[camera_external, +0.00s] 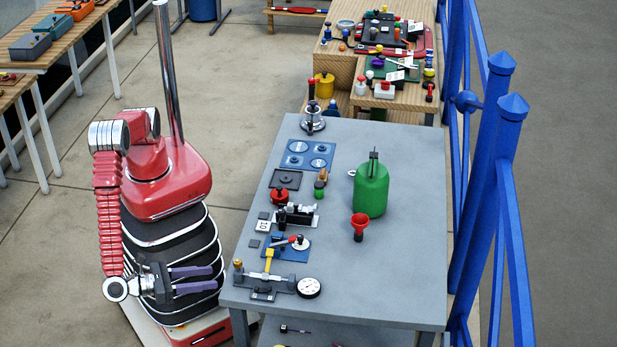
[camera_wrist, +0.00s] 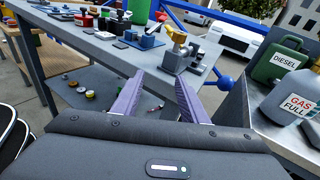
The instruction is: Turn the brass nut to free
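A small brass nut (camera_external: 238,264) shows at the left end of a grey fixture (camera_external: 266,284) near the front left corner of the grey workbench. A yellow T-shaped handle (camera_external: 268,262) stands on this fixture. In the wrist view a yellow-brass piece (camera_wrist: 178,36) sits above a grey block near the bench edge; I cannot tell whether it is the nut or the handle. My gripper (camera_external: 214,278) is left of the bench, apart from the nut. Its purple fingers, also in the wrist view (camera_wrist: 160,80), are open with nothing between them.
The workbench (camera_external: 400,270) has clear room at its front right. A round dial (camera_external: 308,288) lies right of the fixture. A blue plate with a red lever (camera_external: 287,246) is behind it. Blue railing (camera_external: 482,180) runs along the right.

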